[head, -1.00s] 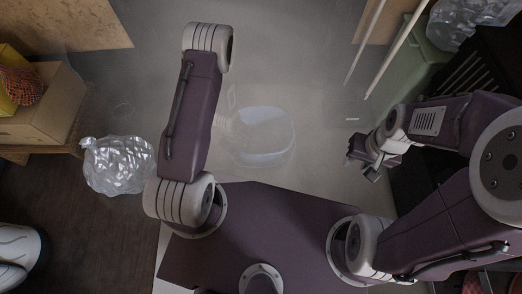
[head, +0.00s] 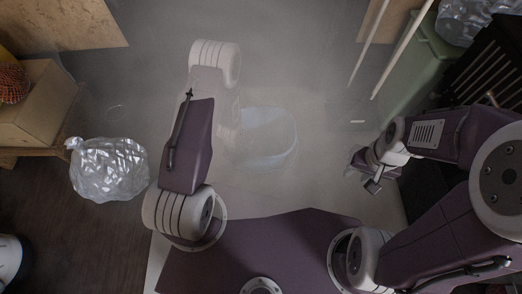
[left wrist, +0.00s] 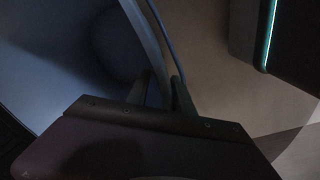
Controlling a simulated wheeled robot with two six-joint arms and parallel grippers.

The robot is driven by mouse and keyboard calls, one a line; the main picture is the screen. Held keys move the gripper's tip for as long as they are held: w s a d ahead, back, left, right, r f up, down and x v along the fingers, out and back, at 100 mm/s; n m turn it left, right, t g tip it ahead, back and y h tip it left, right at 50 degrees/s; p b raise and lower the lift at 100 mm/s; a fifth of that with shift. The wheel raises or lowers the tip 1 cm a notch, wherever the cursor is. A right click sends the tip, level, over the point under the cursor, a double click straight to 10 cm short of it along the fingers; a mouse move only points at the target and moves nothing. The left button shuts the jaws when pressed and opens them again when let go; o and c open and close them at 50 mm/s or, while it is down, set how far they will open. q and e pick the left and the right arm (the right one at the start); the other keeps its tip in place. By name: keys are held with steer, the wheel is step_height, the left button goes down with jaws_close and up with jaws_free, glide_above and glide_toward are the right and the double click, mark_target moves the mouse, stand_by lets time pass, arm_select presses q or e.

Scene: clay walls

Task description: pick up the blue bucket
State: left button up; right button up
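The blue bucket (head: 272,140) stands pale and hazy in the middle of the head view, just right of my left forearm. In the left wrist view its dark blue inside (left wrist: 55,60) fills the left part, and its rim runs down between my fingers. My left gripper (left wrist: 160,85) has a finger close on each side of the rim and looks shut on it. In the head view that gripper is hard to make out through the haze. My right gripper (head: 362,176) is well right of the bucket, with its fingers apart and empty.
A clear plastic bag (head: 108,168) lies left of my left arm. A cardboard box (head: 38,105) stands on a wooden surface at the left. A green bin (head: 415,65) and thin pale poles (head: 392,55) are at the upper right. The floor around the bucket looks free.

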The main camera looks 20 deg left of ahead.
arm_select(q)
jaws_close()
stand_by(1.3)
